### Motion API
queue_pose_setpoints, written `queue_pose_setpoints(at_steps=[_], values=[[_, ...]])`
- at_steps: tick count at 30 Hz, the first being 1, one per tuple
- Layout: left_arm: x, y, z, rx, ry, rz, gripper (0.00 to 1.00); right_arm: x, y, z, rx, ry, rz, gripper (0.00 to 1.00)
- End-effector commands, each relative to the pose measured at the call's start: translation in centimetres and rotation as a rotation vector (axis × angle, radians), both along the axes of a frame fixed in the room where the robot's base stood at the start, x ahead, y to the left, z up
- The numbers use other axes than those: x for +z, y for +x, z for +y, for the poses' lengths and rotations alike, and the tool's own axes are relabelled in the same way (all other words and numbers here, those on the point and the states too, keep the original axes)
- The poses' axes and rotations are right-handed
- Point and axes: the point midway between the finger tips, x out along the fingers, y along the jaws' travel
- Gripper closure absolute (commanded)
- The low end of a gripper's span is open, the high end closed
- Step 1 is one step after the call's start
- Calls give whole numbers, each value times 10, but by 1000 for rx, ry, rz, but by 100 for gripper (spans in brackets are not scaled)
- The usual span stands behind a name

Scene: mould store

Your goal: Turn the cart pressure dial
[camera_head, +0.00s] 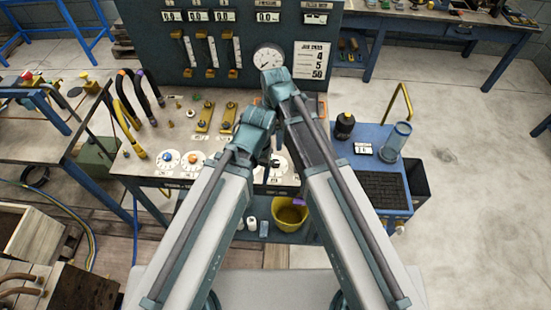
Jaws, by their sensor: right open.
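The cart bench (148,170) has white round dials along its sloped front. A round pressure gauge (268,57) is on the upright panel behind. My right gripper (275,158) is mostly hidden by my arm links, over or near the large dial; it is open, and contact cannot be told. My left gripper is hidden behind its arm.
A blue side table (405,205) at right holds a black bottle (344,125) and a clear blue cylinder (398,135). A yellow bucket (290,217) stands on the lower shelf. Black hoses (128,98) and brass fittings (205,115) crowd the bench's left. Floor at right is clear.

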Motion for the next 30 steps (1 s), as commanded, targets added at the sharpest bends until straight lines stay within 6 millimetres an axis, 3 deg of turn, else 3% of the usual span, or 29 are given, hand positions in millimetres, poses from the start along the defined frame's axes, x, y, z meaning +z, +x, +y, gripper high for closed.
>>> queue_pose_setpoints(at_steps=[8, 14, 30], values=[[-2, 0, 0, 0, 0, 0, 29, -2, 1, 1, 22, 1, -1, 31], [-14, 0, 0, 0, 0, 0, 29, -14, 1, 1, 20, 1, -1, 31], [-86, 0, 0, 2, 0, 0, 29, -86, 1, 1, 19, 1, -1, 31]])
